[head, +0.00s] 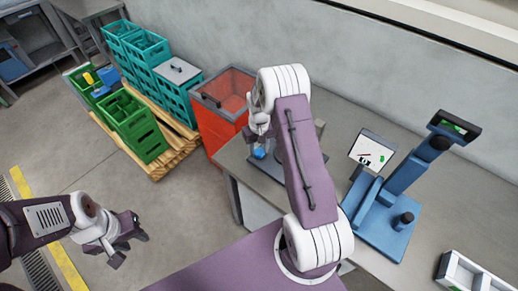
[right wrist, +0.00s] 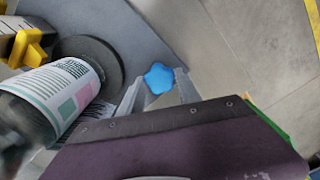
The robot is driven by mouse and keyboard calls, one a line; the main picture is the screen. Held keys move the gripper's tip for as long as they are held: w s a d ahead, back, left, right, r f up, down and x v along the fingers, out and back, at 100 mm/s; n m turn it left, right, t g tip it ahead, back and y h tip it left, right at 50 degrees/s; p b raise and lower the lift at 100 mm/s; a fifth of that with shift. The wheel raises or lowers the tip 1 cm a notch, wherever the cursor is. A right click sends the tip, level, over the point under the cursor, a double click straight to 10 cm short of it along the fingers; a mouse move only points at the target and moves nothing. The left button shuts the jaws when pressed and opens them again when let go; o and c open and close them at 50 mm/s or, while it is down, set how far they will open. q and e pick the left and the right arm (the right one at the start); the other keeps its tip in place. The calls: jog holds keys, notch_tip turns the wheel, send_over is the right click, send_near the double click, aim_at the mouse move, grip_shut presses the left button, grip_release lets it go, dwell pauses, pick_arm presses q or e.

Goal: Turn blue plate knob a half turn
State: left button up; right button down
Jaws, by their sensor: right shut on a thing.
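The blue knob (right wrist: 158,78) is lobed and sits at the edge of a grey-blue plate (right wrist: 145,30) in the right wrist view. It also shows small in the head view (head: 259,153), at the table's left end. My right gripper (right wrist: 158,86) is shut on the knob, with one finger on each side of it. In the head view my right arm hides much of the plate and the device around the knob. My left gripper (head: 130,243) is open and empty over the floor at the lower left, far from the knob.
A roll with a printed label (right wrist: 65,95) stands close beside the knob on a dark round disc, near a yellow part (right wrist: 28,47). A red bin (head: 225,105) is left of the table. A blue stand with a screen (head: 385,205) is on the right. Green crates (head: 135,125) stand on a pallet.

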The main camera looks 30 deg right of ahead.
jog(key=n, duration=0.5)
jog(key=shift+w+r+n, duration=0.15)
jog(key=shift+r+n, duration=0.05)
jog(key=shift+n, duration=0.1)
jog(key=n, duration=1.2)
jog(key=shift+n, duration=0.4)
jog(key=n, duration=0.5)
jog(key=shift+n, duration=0.5)
jog(key=c, duration=1)
grip_release()
jog(key=shift+o, duration=0.8)
